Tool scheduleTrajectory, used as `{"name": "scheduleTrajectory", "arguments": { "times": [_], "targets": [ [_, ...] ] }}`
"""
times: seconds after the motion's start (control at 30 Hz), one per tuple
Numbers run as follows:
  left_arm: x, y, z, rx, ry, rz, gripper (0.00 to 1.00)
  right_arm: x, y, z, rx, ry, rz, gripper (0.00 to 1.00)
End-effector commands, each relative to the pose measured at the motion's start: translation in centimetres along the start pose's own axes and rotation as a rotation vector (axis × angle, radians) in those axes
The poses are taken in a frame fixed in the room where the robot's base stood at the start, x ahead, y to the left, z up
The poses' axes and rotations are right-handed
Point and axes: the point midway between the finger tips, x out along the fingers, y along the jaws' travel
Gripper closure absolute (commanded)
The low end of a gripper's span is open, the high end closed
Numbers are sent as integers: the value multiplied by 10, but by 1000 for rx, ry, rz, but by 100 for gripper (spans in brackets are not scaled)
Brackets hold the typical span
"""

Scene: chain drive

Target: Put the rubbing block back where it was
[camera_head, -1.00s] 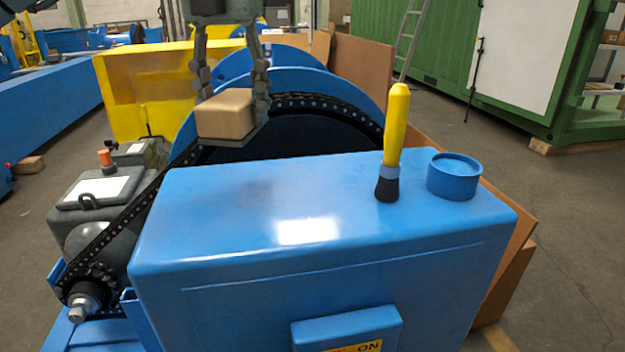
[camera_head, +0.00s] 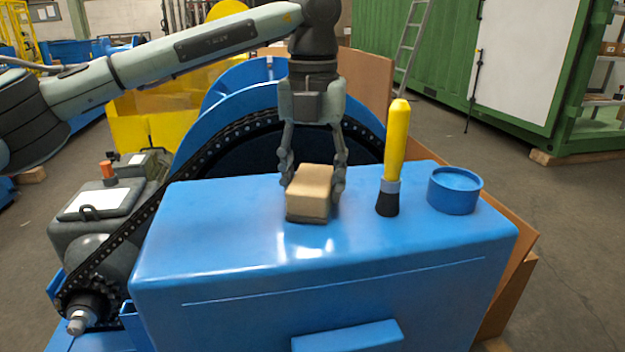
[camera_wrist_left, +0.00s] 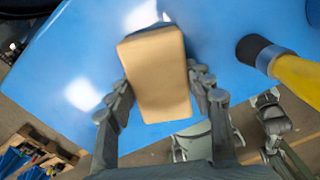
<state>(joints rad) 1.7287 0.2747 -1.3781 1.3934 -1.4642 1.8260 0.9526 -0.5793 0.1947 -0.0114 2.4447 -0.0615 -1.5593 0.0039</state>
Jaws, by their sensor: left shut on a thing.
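The rubbing block (camera_head: 309,192) is a tan block with a darker underside. It is at the top of the blue cabinet (camera_head: 230,235), left of the yellow brush; I cannot tell whether it touches the surface. My left gripper (camera_head: 313,180) comes down from above and is shut on the block, one finger on each side. The left wrist view shows the block (camera_wrist_left: 157,75) between the two fingers (camera_wrist_left: 160,90), with the blue top behind it.
A yellow-handled brush (camera_head: 394,150) stands upright just right of the block. A blue round cup (camera_head: 454,191) stands further right. The chain and large blue wheel (camera_head: 215,130) are behind the cabinet. The cabinet top's left part is clear.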

Motion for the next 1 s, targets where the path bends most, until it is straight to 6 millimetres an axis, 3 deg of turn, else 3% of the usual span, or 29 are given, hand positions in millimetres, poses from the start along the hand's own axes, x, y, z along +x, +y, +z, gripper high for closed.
{"name": "scheduleTrajectory", "arguments": {
  "times": [0.4,0.43,0.57,1.0],
  "targets": [
    [2,0,0,0,-1,0,76,0,-3,-3,-3,16,-4,60],
    [2,0,0,0,-1,0,45,-1,-3,-4,-4,19,-5,60],
    [2,0,0,0,-1,0,29,-1,-4,-5,-5,21,-7,60],
    [-6,0,0,0,-2,0,28,-3,-1,-2,-1,6,-3,60]
  ]
}}
